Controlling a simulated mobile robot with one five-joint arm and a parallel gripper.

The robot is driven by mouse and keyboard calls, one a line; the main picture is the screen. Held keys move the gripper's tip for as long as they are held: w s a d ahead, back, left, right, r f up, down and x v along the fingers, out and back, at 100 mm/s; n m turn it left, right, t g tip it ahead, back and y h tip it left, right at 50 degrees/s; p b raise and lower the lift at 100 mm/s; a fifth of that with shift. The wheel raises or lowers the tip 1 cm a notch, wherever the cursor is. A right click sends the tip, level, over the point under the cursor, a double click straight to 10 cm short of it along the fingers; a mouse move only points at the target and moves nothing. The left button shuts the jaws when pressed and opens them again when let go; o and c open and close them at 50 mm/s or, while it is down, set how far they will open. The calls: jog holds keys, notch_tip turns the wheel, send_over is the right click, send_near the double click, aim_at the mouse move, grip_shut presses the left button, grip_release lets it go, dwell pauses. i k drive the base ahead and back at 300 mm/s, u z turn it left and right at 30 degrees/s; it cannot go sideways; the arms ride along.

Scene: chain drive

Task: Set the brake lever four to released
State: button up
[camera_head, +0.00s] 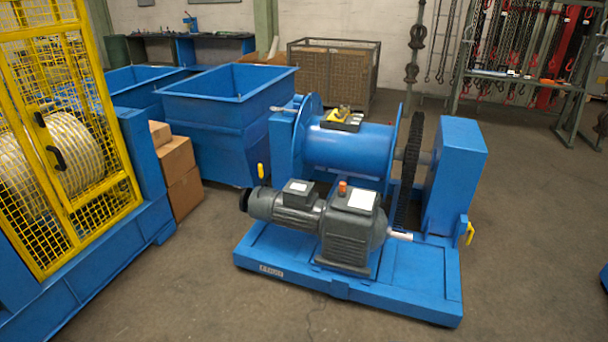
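A blue winch machine with a drum (349,145) and a grey motor and gearbox (345,230) stands on a blue base frame (420,283). A small lever with a yellow grip (260,170) stands roughly upright by the left end of the motor. Another yellow handle (469,233) shows at the right side of the frame. I cannot tell which of them is brake lever four, or its setting. A small white label plate (271,270) on the base front is too small to read surely. My gripper is not in view.
A yellow mesh cage (62,140) with a rope drum stands at the left, beside cardboard boxes (178,170). Blue bins (225,100) and a brown crate (335,75) stand behind. A chain rack (530,70) is at the back right.

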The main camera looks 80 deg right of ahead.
aim_at(260, 166)
jog(key=z, duration=2.4)
jog(key=i, duration=1.7)
jog(key=u, duration=2.45)
jog(key=k, duration=0.8)
jog(key=z, duration=0.35)
